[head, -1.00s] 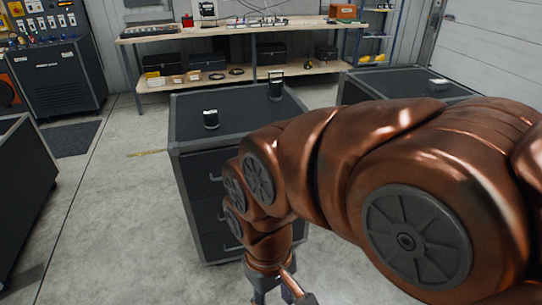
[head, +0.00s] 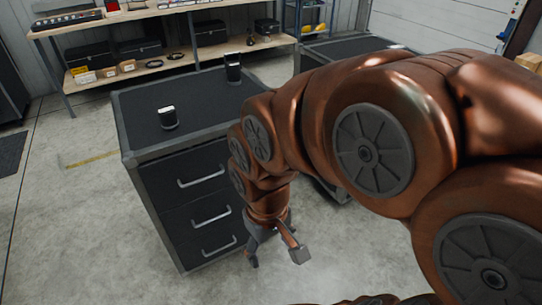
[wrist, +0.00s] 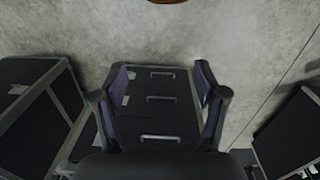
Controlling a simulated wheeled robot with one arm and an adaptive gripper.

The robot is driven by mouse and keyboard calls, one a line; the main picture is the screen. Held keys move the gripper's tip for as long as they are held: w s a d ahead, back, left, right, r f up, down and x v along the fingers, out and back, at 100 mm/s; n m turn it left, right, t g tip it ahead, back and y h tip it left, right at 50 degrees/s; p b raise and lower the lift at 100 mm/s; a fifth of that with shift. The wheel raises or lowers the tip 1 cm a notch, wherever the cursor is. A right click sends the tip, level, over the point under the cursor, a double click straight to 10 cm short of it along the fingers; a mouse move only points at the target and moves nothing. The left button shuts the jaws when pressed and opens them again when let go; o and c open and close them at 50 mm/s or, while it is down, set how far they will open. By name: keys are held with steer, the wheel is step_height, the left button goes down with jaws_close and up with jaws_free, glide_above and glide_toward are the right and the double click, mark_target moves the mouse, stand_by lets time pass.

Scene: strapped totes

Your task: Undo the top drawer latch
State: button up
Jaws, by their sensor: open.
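A dark cabinet with a grey frame (head: 130,158) stands left of my arm in the head view. Its front has three drawers, each with a pale bar handle; the top drawer (head: 185,170) has its handle (head: 201,177) facing me. The drawers look shut. I cannot make out a separate latch on the top drawer. My gripper (head: 277,258) is open and empty, pointing down in front of the cabinet, right of the handles. In the wrist view, the drawer front (wrist: 160,118) shows between the spread fingers of my gripper (wrist: 161,66), apart from them.
Another dark cabinet (head: 345,46) stands behind my arm. A workbench (head: 165,67) lines the back wall.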

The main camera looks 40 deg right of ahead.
steer(key=shift+o, duration=1)
steer(key=w+d+f+t+b, duration=0.2)
steer(key=w+d+f+b, duration=0.1)
steer(key=w+f, duration=0.2)
steer(key=w+d+f+t+b, duration=0.2)
steer(key=w+f, duration=0.3)
steer(key=w, duration=0.5)
steer(key=shift+d+h+b, duration=0.3)
steer(key=shift+d+b, duration=0.15)
steer(key=shift+d, duration=0.45)
steer(key=shift+w+d+f+m+t+h+b, duration=0.15)
steer(key=shift+w+d+f+t+b, duration=1.45)
steer(key=shift+w+d+t+b, duration=2.15)
steer(key=shift+w+d+f+m+t+h+b, duration=0.15)
steer(key=shift+w+d+f+t+b, duration=1.9)
steer(key=shift+w, duration=3.45)
steer(key=shift+w+d+f+m+t+b, duration=0.2)
steer(key=shift+w+d+f+t+b, duration=1.15)
steer(key=shift+w+d, duration=2.9)
steer(key=shift+w+a+r+b, duration=0.2)
steer(key=shift+w+a+b, duration=0.15)
steer(key=shift+w+a, duration=0.1)
steer(key=c, duration=1.2)
steer(key=shift+o, duration=0.2)
